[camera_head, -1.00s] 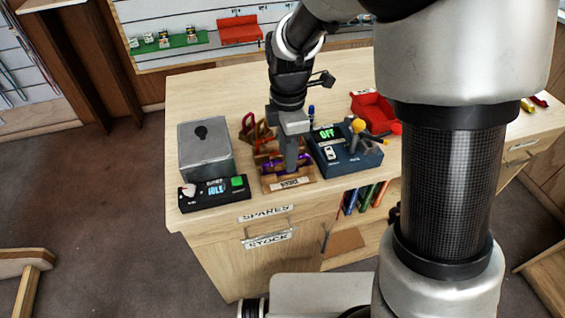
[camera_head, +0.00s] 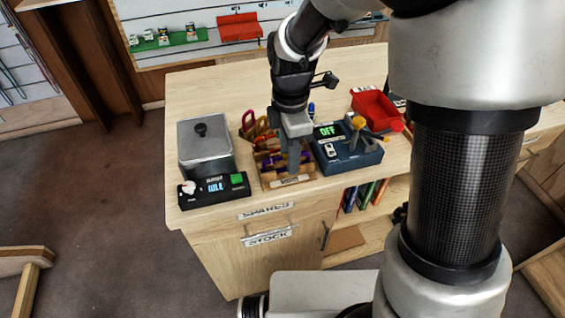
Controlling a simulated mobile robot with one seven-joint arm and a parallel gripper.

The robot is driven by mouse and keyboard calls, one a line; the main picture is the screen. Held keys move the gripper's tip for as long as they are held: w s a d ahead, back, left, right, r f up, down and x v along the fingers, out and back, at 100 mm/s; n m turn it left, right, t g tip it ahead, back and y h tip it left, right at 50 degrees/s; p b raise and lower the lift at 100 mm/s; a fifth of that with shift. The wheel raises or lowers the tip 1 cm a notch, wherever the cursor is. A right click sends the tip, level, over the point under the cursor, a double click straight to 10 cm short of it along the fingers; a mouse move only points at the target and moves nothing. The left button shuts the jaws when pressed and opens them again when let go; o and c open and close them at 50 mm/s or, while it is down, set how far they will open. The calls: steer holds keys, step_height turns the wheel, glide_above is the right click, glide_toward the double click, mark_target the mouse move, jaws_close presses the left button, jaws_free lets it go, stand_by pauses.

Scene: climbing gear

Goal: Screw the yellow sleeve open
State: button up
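A wooden rack (camera_head: 272,184) stands near the counter's front edge. Red, orange and purple carabiner-like pieces (camera_head: 268,145) show in and behind it. I cannot make out a yellow sleeve on them; my gripper and wrist cover part of the rack. My gripper (camera_head: 294,172) points down over the right part of the rack, close to the purple parts. Its fingers are seen from the side, so I cannot tell whether they are open or shut, or whether they touch anything.
Left of the rack are a grey lidded box (camera_head: 205,150) and a black unit with a lit display (camera_head: 214,190). Right of it are a blue device reading OFF (camera_head: 346,150), with a yellow-topped tool, and a red bin (camera_head: 378,108). The counter behind (camera_head: 215,95) is clear.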

steer(key=shift+f, duration=0.15)
steer(key=shift+f+b, duration=1.05)
steer(key=shift+f, duration=0.25)
steer(key=shift+w+a, duration=0.15)
steer(key=shift+w, duration=0.55)
steer(key=shift+r, duration=0.1)
steer(key=shift+a+r+p, duration=0.1)
steer(key=shift+r+p, duration=1.15)
steer(key=shift+r, duration=0.1)
steer(key=shift+s+d, duration=0.2)
steer(key=shift+s, duration=0.6)
